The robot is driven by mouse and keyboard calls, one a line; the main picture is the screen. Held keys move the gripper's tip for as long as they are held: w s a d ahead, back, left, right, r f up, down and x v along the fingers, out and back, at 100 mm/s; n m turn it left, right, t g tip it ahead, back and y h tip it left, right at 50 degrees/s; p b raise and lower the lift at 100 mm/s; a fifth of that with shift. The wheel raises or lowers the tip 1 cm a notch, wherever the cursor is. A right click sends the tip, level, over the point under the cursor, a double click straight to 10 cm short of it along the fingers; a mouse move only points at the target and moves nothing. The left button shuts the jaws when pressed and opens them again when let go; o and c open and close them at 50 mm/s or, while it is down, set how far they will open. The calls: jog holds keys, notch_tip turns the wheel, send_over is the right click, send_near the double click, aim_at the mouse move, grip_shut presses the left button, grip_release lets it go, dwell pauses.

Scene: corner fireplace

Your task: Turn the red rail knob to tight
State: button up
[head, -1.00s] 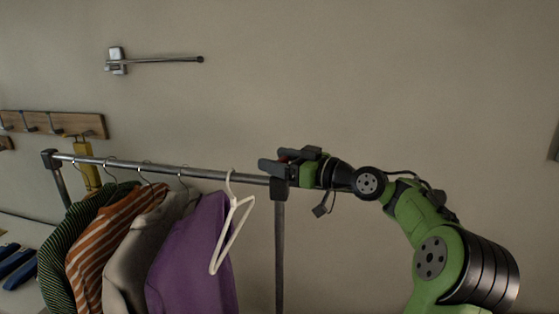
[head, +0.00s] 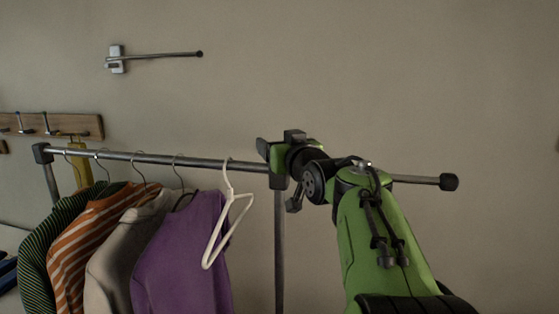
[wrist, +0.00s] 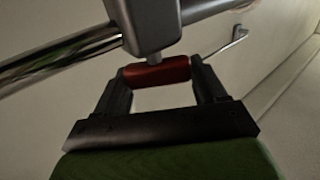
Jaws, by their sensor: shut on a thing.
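The red rail knob (wrist: 157,73) is a short red bar on a small stem under the grey bracket (wrist: 152,25) in the wrist view. My gripper (wrist: 161,70) has one finger at each end of the knob and is shut on it. In the head view my gripper (head: 266,149) is at the dark bracket (head: 279,182) on top of the rack's right post, and it hides the knob. The metal rail (head: 130,156) runs left from the bracket and also shows to its right. I see no mark for tight or loose.
Several garments, including a purple one (head: 190,250), hang on the rail at the left. An empty white hanger (head: 226,210) hangs near the bracket. The rail's black end cap (head: 449,182) sticks out right of my arm. A wall rod (head: 160,56) is at upper left.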

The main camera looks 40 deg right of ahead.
jog(key=m+g+h, duration=0.1)
jog(key=h, duration=0.1)
jog(key=m+h, duration=0.1)
jog(key=h, duration=0.1)
jog(key=m+g+h, duration=0.1)
jog(key=m, duration=0.1)
jog(key=shift+w+a+f+g+h, duration=0.15)
jog(key=shift+a+g+h, duration=0.15)
jog(key=shift+h, duration=0.1)
jog(key=shift+d+m+g+h+p, duration=0.2)
jog(key=shift+m+g+h+p, duration=0.2)
jog(key=shift+m+g+h, duration=1)
jog(key=shift+d, duration=0.1)
jog(key=o, duration=1)
jog(key=shift+c, duration=0.2)
jog(key=shift+s, duration=0.2)
jog(key=b+v, duration=0.2)
jog(key=v, duration=1.3)
jog(key=shift+a, duration=0.45)
jog(key=shift+f, duration=0.1)
